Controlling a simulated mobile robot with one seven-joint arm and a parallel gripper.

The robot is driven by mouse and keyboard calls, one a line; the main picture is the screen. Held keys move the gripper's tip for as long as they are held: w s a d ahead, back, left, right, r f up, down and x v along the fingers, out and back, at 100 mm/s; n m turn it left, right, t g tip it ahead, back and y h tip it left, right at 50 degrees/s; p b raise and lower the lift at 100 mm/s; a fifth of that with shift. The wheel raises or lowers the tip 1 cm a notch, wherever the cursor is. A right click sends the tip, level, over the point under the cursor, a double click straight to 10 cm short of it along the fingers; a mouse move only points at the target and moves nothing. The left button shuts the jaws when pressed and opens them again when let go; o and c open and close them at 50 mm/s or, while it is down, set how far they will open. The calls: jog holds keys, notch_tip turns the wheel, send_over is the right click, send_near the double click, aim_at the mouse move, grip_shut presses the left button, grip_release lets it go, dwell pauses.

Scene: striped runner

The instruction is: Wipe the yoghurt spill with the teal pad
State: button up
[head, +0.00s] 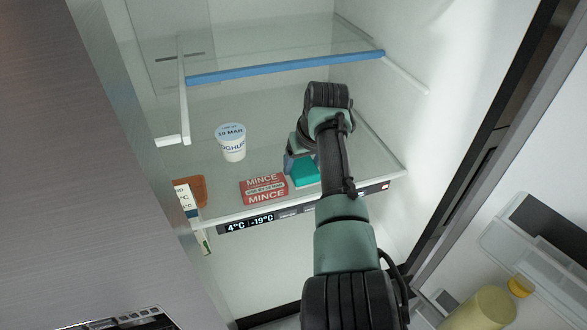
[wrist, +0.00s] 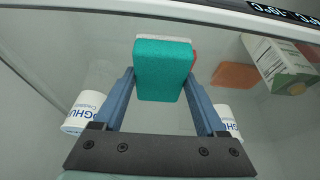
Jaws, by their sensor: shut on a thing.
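The teal pad (head: 305,173) is in my gripper (head: 291,163), at the front right of the middle glass shelf in the head view. In the wrist view my gripper (wrist: 160,84) has its two blue fingers on either side of the pad (wrist: 163,72), which has a pale layer along its far edge. I cannot tell whether the pad touches the shelf. No yoghurt spill is clearly visible in either view; my arm and gripper cover part of the shelf. A yoghurt pot (head: 232,143) stands upright left of my gripper.
A red mince pack (head: 264,189) lies just left of the pad, near the front edge. A brown item (head: 190,190) and a carton (head: 187,201) are at the left. A blue-edged upper shelf (head: 290,67) is above. The wrist view shows pots at left (wrist: 84,112) and right (wrist: 228,121).

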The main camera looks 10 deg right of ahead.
jog(key=shift+w+d+f+b, duration=0.15)
jog(key=shift+d+b, duration=0.4)
jog(key=shift+d, duration=0.45)
jog(key=d+b, duration=0.2)
jog(key=b, duration=0.1)
jog(key=shift+w+d, duration=0.25)
jog(key=shift+w+d+b, duration=0.1)
jog(key=shift+d+b, duration=0.3)
jog(key=shift+b, duration=0.05)
jog(key=shift+r, duration=0.2)
notch_tip(320, 180, up, 6)
jog(key=p, duration=0.5)
jog(key=shift+r, duration=0.15)
notch_tip(320, 180, up, 3)
jog(key=p, duration=0.2)
jog(key=shift+p, duration=0.4)
